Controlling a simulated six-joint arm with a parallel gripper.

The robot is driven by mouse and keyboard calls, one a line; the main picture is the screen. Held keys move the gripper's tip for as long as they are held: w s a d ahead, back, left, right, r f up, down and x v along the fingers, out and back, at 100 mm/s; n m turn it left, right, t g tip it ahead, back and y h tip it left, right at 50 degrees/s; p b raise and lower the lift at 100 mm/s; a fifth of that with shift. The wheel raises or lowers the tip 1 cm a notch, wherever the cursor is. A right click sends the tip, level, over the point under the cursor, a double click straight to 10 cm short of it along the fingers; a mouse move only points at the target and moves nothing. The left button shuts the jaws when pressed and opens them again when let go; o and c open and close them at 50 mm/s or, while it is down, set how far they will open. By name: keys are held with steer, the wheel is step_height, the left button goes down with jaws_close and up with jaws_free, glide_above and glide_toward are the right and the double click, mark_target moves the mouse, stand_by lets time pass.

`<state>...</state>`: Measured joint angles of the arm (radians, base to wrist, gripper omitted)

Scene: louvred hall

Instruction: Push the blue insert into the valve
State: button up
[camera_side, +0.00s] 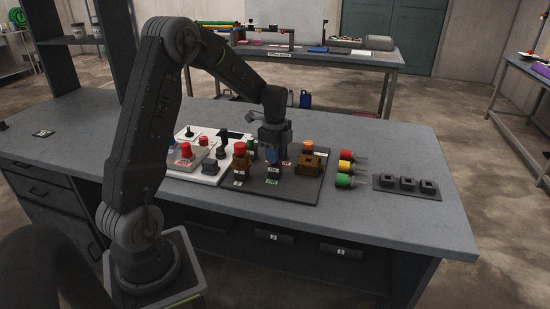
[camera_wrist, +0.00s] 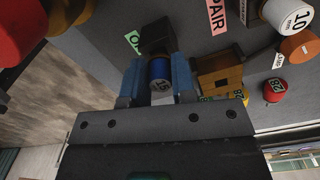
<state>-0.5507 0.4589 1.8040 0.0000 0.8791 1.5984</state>
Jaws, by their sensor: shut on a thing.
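A dark block (camera_wrist: 156,38), which seems to be the valve, lies directly beyond the insert in the wrist view. The insert is lined up with it and close; whether it touches or has entered cannot be told. There the fingers hide the insert and most of the valve.
Red (camera_side: 345,156), yellow (camera_side: 346,168) and green (camera_side: 344,181) pieces lie right of the board, beside a black socket rack (camera_side: 406,192). A white control panel (camera_side: 205,178) is at left.

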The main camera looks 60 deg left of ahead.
steer(key=r, duration=0.8)
steer(key=shift+w+r, duration=0.25)
steer(key=shift+w, duration=0.15)
steer(key=w+d, duration=0.2)
steer(key=w, duration=0.7)
glide_above(308, 165)
steer(key=w+a, duration=0.2)
steer(key=shift+s+f, duration=0.2)
steer(key=shift+f, duration=3.65)
steer(key=shift+f, duration=0.25)
steer(key=shift+f, duration=0.85)
